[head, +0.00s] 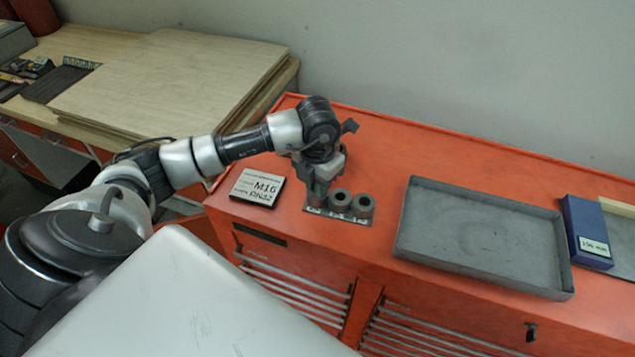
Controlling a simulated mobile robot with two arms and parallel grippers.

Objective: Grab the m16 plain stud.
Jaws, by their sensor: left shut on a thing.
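My left gripper (318,187) points down over the left end of a small rack with round grey cups (352,206) on the orange cabinet. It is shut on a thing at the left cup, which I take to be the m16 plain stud. The fingers hide nearly all of it, so its shape and thread do not show. Two dark-holed cups stand just right of the fingers, and the rack has small white labels along its front. My right gripper is not in view.
A sign reading M16 (258,187) lies left of the rack. A grey, empty shallow tray (410,235) is to the right, with a blue labelled box (583,225) beyond it. The orange cabinet top (385,150) is clear behind the rack. A wooden bench (165,75) stands at left.

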